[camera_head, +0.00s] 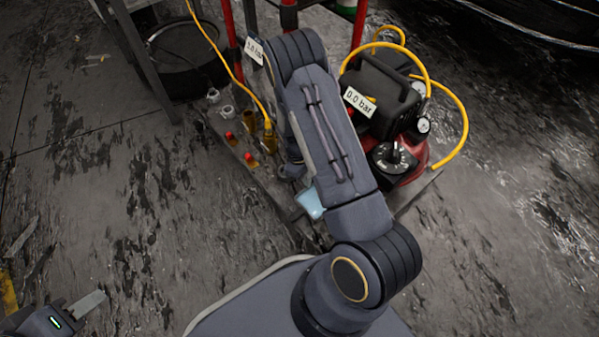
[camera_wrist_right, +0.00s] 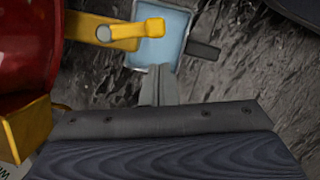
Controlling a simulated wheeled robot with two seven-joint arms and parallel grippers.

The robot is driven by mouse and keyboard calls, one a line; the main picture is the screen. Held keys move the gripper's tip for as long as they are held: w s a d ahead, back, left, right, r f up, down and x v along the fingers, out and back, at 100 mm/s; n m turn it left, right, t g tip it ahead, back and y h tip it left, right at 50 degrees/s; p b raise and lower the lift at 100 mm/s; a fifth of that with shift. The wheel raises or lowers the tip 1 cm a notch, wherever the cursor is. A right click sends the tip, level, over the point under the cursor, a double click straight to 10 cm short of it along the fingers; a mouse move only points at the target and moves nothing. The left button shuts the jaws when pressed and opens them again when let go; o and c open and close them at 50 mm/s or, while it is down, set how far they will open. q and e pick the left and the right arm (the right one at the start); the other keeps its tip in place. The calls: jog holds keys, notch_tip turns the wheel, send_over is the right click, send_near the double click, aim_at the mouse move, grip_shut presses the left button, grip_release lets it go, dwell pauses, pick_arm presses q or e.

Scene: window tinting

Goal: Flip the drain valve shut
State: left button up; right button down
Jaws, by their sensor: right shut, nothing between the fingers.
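The drain valve's yellow lever (camera_wrist_right: 122,32) shows in the right wrist view, with a round screw at its pivot. It lies roughly level in the picture, beside a dark red tank (camera_wrist_right: 25,50), and its tip is over a pale blue cup (camera_wrist_right: 170,52). My right gripper (camera_wrist_right: 158,72) is shut and empty, its fingertips just below the lever tip in that view; I cannot tell if they touch. In the head view my right arm hides the valve and the right gripper. My left gripper (camera_head: 85,304) is at the bottom left, partly cut off.
A low platform (camera_head: 285,205) bears a black and red compressor (camera_head: 385,98) with a yellow hose (camera_head: 462,110), gauges and a dial. Red-capped fittings (camera_head: 230,136) stand to the left of my arm. The blue cup (camera_head: 310,203) is at the platform's front edge. Left floor is mostly clear.

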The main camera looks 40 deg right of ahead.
pick_arm(q)
jog(key=shift+f, duration=0.3)
pick_arm(e)
jog(key=shift+s+d, duration=0.2)
jog(key=shift+s, duration=0.25)
jog(key=shift+s+d, duration=0.2)
jog(key=shift+s, duration=0.25)
